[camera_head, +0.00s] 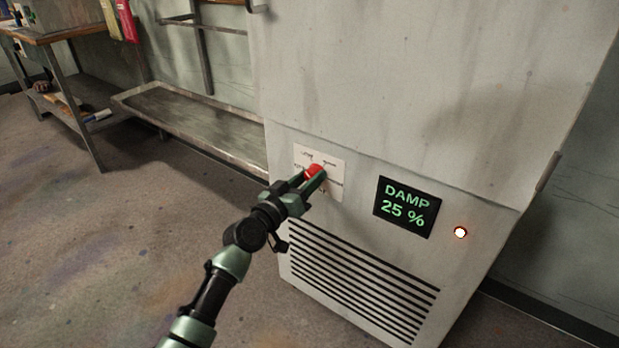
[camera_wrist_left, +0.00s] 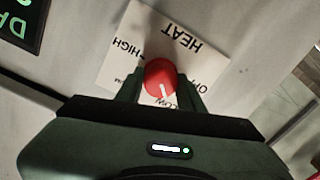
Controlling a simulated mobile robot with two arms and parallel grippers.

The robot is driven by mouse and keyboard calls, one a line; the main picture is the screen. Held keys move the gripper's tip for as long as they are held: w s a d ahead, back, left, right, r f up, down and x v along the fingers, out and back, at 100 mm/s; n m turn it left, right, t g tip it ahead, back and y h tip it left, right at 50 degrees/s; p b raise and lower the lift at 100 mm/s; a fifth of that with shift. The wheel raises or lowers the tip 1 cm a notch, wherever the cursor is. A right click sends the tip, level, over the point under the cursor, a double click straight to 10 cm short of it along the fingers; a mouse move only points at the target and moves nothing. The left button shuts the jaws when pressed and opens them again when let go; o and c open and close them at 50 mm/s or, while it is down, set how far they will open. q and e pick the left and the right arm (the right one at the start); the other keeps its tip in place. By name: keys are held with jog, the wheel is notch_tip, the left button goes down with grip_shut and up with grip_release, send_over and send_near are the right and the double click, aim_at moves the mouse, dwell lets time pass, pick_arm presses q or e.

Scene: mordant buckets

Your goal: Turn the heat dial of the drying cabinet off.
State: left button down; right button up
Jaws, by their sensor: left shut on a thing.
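The drying cabinet (camera_head: 370,80) is a tall pale, stained box. Its red round heat dial (camera_head: 315,170) sits on a white label plate (camera_head: 333,188) low on the front. My left gripper (camera_head: 311,179) is shut on the dial. In the left wrist view the dial (camera_wrist_left: 160,73) is between the two fingers, and its white pointer line points toward the bottom of the picture, near the partly hidden LOW. HEAT and HIGH are readable upside down; the other words are partly hidden by the fingers. My right gripper is not in view.
A black display (camera_head: 406,207) reads DAMP 25 %, with a glowing lamp (camera_head: 460,232) to its right. Vent slots (camera_head: 360,285) lie below. A metal trough (camera_head: 195,122) and a workbench (camera_head: 60,32) stand to the left. The floor at the left is open.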

pick_arm(q)
jog(key=shift+n, duration=1)
jog(key=n+p, duration=0.1)
jog(key=n, duration=0.5)
jog(key=shift+p, duration=0.3)
jog(key=shift+a+n+g+p, duration=0.1)
jog(key=shift+n+g+p, duration=0.25)
jog(key=shift+n, duration=1.25)
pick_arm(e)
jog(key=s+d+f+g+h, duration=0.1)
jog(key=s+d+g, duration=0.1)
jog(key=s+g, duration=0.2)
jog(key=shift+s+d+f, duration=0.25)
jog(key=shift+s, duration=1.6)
pick_arm(q)
jog(key=shift+f, duration=0.1)
jog(key=c, duration=0.9)
grip_release()
